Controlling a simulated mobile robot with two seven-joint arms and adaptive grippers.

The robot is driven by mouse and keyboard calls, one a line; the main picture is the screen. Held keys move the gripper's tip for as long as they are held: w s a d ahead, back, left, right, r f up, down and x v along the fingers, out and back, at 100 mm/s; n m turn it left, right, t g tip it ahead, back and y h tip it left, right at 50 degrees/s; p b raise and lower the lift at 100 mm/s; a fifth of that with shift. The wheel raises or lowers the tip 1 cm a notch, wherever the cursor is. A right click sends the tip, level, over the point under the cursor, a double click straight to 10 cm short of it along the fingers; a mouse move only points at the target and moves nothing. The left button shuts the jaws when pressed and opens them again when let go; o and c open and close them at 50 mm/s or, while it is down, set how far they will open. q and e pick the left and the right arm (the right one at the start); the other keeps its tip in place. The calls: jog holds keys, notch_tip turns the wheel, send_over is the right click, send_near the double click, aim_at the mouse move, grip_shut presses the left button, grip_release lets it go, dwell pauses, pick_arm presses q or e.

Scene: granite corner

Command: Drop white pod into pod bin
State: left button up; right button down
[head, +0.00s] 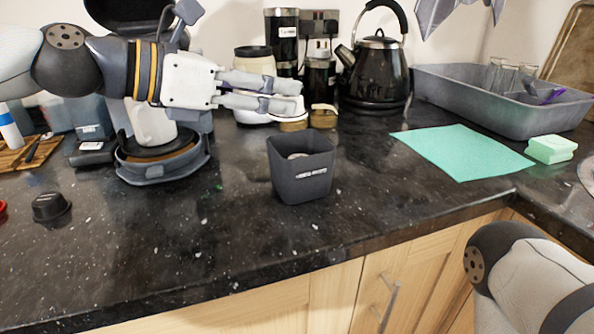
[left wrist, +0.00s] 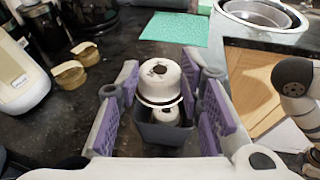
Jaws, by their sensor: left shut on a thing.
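My left gripper (head: 296,96) reaches in from the left in the head view, above the counter and near the pod bin. In the left wrist view its purple pads (left wrist: 170,95) are shut around the white pod (left wrist: 161,78), a rounded cup with a dark mark on its end. The pod bin (head: 301,178) is a dark grey open square tub on the counter; it also shows behind the pod in the wrist view (left wrist: 160,138). A small whitish item (left wrist: 166,117) shows inside the bin. The held pod is hard to make out in the head view. My right gripper is out of view.
Two gold-topped items (head: 323,116) stand behind the bin. A black kettle (head: 375,72), a green cloth (head: 461,150) and a grey tray (head: 499,101) lie farther back and right. A black pod (head: 51,207) sits at left. Counter in front of the bin is clear.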

pick_arm(q)
jog(key=shift+r, duration=0.15)
jog(key=o, duration=1)
jog(key=v, duration=1.2)
jog(key=shift+s+d, duration=0.1)
